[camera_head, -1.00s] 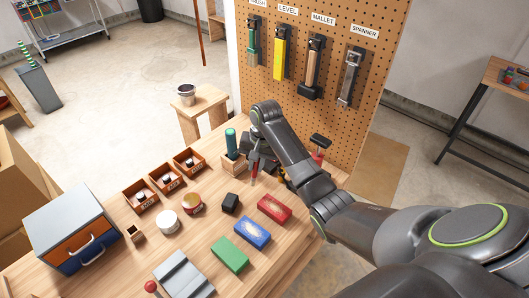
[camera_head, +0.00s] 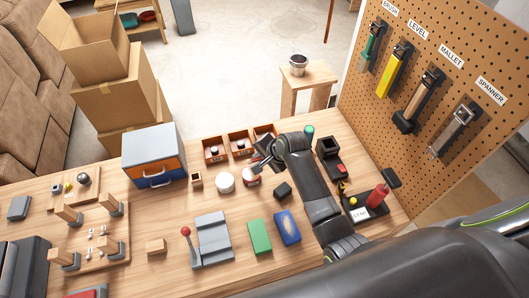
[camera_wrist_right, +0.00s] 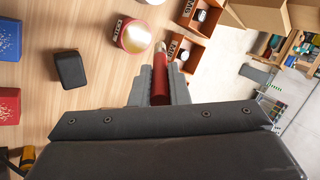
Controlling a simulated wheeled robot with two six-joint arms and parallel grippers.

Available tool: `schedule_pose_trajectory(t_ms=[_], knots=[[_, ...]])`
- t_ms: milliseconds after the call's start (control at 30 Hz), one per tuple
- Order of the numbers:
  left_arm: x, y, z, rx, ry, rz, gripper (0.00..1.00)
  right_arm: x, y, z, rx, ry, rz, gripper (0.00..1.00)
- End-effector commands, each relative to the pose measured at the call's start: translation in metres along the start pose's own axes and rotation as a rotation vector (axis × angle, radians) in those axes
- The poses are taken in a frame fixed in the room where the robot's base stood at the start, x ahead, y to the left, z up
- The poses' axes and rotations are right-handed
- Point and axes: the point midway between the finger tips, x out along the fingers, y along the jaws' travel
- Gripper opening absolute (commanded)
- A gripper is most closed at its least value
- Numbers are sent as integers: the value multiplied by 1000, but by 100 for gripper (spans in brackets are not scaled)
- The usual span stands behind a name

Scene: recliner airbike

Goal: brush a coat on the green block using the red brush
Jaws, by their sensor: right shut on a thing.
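The green block (camera_head: 260,237) lies on the workbench to the left of a blue block (camera_head: 287,227). My right gripper (camera_head: 262,163) is shut on the red brush, whose red handle (camera_wrist_right: 160,85) and pale tip show between the fingers in the right wrist view. The gripper is above the bench near a round red-labelled can (camera_head: 251,178), also in the wrist view (camera_wrist_right: 132,36). In the head view the brush is hard to tell from the can. The green block is outside the wrist view. My left gripper is not in view.
A white round tub (camera_head: 225,182), a black block (camera_head: 283,190) and open wooden bins (camera_head: 240,142) surround the gripper. A grey fixture with a red-knobbed lever (camera_head: 211,240) stands left of the green block. My right arm covers part of the bench.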

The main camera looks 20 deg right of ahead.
Motion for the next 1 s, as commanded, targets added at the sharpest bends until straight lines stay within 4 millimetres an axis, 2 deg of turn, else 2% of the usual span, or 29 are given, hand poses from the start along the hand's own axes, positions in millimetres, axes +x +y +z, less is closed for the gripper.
schedule_pose_trajectory(t_ms=[300, 400, 600, 1000], knots=[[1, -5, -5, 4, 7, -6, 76, 28, 20, 1, 0, -2, 3, 0], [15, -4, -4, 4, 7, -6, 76, 38, 27, 1, -1, -1, 1, 0], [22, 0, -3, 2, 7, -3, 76, 43, 30, 1, -1, -1, 1, 0], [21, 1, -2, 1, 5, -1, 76, 43, 30, 1, -2, -1, 1, 0]])
